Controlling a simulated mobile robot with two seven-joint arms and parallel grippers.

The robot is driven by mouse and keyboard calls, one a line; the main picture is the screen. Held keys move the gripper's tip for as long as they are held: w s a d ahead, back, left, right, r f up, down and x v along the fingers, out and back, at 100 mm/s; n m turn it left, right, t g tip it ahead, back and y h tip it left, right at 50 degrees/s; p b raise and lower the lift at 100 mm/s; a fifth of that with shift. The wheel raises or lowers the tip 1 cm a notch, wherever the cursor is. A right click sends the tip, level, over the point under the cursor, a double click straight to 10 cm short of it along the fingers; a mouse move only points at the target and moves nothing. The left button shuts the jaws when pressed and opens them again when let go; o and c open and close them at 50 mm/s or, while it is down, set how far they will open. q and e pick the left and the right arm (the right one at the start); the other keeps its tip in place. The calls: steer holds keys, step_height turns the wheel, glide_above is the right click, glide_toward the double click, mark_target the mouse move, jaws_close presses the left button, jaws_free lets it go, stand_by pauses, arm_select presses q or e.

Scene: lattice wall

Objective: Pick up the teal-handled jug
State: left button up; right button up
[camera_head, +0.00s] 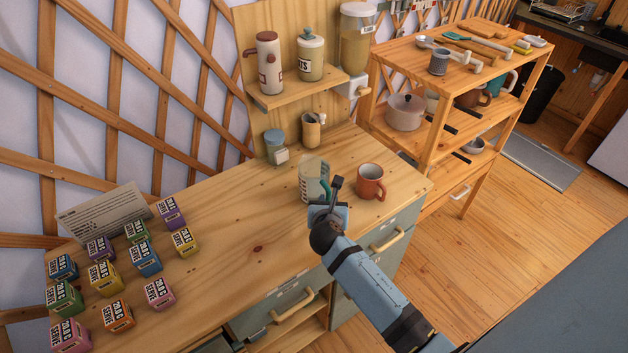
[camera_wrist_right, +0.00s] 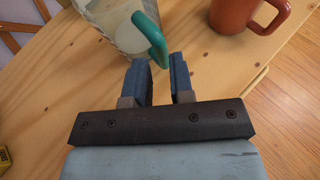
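The jug (camera_head: 310,180) is clear with a teal handle (camera_head: 325,191) and stands on the wooden counter top. In the right wrist view the jug (camera_wrist_right: 112,22) is cut off by the top edge, and its teal handle (camera_wrist_right: 150,38) points toward my gripper. My right gripper (camera_wrist_right: 163,62) is open, with a gap between its two blue fingers. The handle's lower part is at the fingertips, in front of the gap; I cannot tell whether they touch. In the head view my right gripper (camera_head: 328,197) partly covers the jug. My left gripper is not in view.
An orange-brown mug (camera_head: 370,182) stands close right of the jug. Behind are a blue-lidded jar (camera_head: 276,148) and a wooden cup (camera_head: 312,130). Several small coloured boxes (camera_head: 104,277) and a card (camera_head: 103,212) occupy the counter's left. The counter between boxes and jug is clear.

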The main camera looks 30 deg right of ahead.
mark_target(328, 197)
steer(key=x, duration=0.5)
steer(key=shift+f+p, duration=0.35)
steer(key=shift+p, duration=0.05)
jaws_close()
steer(key=shift+r, duration=0.1)
step_height(328, 197, up, 20)
